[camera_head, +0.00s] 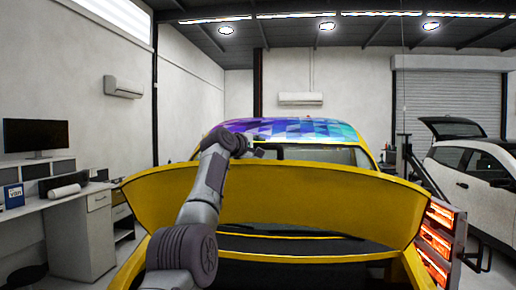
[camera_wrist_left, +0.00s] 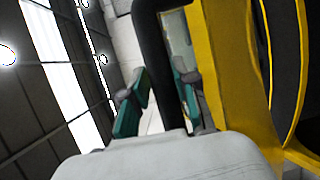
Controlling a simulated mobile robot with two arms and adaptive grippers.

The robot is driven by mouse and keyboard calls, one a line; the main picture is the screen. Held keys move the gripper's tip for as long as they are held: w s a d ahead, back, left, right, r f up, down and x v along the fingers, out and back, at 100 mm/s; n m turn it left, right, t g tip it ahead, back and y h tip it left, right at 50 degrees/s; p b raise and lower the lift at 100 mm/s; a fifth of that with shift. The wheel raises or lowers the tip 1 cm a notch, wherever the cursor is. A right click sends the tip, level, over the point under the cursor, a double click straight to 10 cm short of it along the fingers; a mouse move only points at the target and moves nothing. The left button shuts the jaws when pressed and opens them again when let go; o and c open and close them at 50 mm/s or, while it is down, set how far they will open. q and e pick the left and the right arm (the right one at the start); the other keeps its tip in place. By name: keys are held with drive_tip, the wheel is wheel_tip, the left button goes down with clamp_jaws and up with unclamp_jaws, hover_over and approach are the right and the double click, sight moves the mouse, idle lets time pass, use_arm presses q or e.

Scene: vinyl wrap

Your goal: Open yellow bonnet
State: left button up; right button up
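The yellow bonnet (camera_head: 290,192) is raised and stands tilted up in front of the windscreen in the head view. The dark engine bay (camera_head: 300,272) shows below it. In the wrist view, the bonnet (camera_wrist_left: 224,60) fills the right side. My left arm reaches up across the bonnet's left part, and my left gripper (camera_head: 256,152) is at its upper edge, small and partly hidden. In the left wrist view, the two teal-padded fingers of the left gripper (camera_wrist_left: 160,98) are apart, with the bonnet beside them. I cannot tell whether they touch it. My right gripper is not in view.
A red-glowing heater panel (camera_head: 438,240) stands close to the car's right side. A white car (camera_head: 475,175) with its tailgate up is farther right. A desk (camera_head: 85,225) with a monitor (camera_head: 36,135) is at the left. A wrapped colourful roof (camera_head: 290,128) shows behind.

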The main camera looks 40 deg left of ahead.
use_arm(q)
drive_tip(key=o, duration=0.4)
drive_tip(key=shift+w+a+r, duration=0.15)
drive_tip(key=shift+w+r, duration=0.1)
drive_tip(key=shift+r, duration=0.3)
drive_tip(key=shift+c, duration=0.2)
drive_tip(key=shift+f, duration=0.15)
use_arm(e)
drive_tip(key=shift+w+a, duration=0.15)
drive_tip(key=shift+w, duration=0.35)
use_arm(q)
drive_tip(key=shift+s, duration=0.1)
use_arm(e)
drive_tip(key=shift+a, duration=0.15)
use_arm(q)
drive_tip(key=shift+s, duration=0.2)
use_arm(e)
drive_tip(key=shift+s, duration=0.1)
use_arm(q)
drive_tip(key=shift+s+f, duration=0.1)
drive_tip(key=shift+s, duration=0.4)
drive_tip(key=s+d, duration=0.2)
drive_tip(key=s, duration=0.8)
drive_tip(key=shift+s+r, duration=0.2)
drive_tip(key=shift+r, duration=0.2)
